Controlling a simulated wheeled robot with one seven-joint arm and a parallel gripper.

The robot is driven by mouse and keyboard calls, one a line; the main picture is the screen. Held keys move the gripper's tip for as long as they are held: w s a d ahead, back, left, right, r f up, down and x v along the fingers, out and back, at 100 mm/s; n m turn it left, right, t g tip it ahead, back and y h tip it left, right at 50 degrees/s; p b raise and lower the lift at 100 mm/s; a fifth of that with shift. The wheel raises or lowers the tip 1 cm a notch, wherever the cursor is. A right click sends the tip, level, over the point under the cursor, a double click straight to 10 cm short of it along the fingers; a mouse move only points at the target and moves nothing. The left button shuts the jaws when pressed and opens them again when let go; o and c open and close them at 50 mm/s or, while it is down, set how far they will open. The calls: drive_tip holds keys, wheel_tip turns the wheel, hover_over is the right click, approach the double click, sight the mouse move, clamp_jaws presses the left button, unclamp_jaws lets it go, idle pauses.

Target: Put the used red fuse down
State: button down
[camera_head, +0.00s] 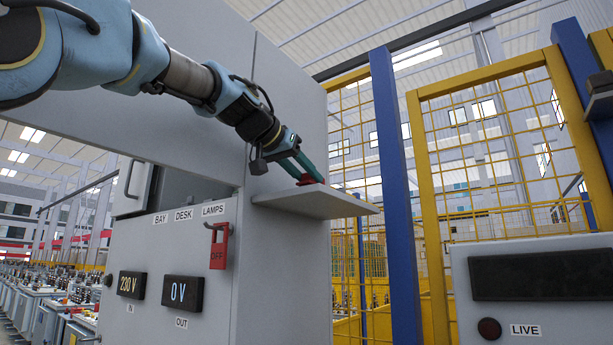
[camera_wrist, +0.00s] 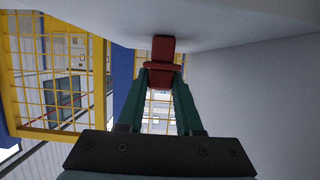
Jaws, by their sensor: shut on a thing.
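My gripper (camera_head: 304,168) is over the grey shelf (camera_head: 318,204) on the side of the cabinet, its green fingers pointing down and to the right. The used red fuse (camera_head: 307,179) is between the fingertips, at the shelf's top surface. In the wrist view my gripper (camera_wrist: 161,84) is shut on the red fuse (camera_wrist: 162,50), which shows as a block with a wider band at the fingertips. The fuse's far end is against or very close to the shelf surface (camera_wrist: 225,28); I cannot tell if it touches.
The grey cabinet (camera_head: 285,120) stands beside the shelf. A red OFF handle (camera_head: 219,246), a 220 V display (camera_head: 131,284) and a 0 V display (camera_head: 183,292) are on its front. A LIVE box (camera_head: 540,290) is at right. Yellow mesh fencing (camera_head: 480,130) stands behind.

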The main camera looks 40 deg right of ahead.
drive_tip(key=shift+f, duration=0.1)
drive_tip(key=c, duration=0.6)
unclamp_jaws()
drive_tip(key=shift+b+v, duration=2.15)
drive_tip(key=shift+v, duration=3.9)
